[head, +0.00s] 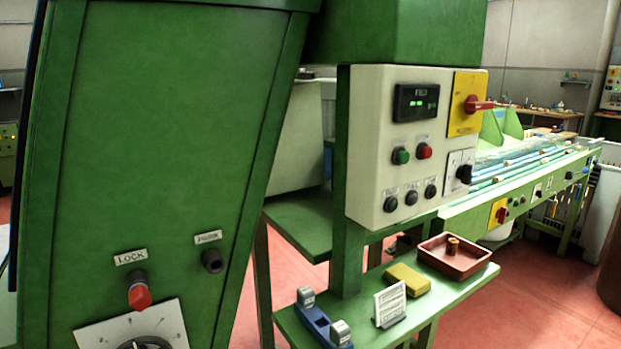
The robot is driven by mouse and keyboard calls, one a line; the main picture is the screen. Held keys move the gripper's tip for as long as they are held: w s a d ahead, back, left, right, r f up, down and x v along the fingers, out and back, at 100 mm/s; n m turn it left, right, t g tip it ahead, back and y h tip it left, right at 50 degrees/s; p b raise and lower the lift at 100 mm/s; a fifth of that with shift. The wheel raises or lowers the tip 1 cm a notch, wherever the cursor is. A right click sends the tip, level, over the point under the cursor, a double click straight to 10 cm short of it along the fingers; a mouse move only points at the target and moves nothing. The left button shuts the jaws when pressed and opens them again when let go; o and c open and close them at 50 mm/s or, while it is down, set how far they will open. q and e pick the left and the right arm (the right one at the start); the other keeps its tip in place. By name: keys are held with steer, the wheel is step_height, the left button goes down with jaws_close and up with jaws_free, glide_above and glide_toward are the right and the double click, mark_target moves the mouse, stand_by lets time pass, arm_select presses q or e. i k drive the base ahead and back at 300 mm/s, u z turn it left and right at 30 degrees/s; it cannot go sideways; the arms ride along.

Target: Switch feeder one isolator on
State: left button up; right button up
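A red rotary isolator handle (476,104) sits on a yellow plate (468,80) at the upper right of a cream control panel (372,130). The handle looks roughly horizontal; the plate's lettering is too small to read. A second, smaller red switch on a yellow plate (498,213) is on the green conveyor's side, farther right. I cannot tell from the labels which one is feeder one. Neither of my grippers is in view.
A large green cabinet (165,130) with a red-tipped lock knob (139,292) fills the left. Below the panel, a green shelf (450,298) holds a reddish tray (470,268), a yellow block (408,280), a card (389,303) and a blue tape dispenser (318,322). Red floor is open at right.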

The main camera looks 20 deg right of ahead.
mark_target(472, 104)
steer(key=z, duration=1.25)
steer(key=k, duration=1.25)
steer(key=z, duration=1.1)
steer(key=i, duration=1.65)
steer(key=u, duration=0.7)
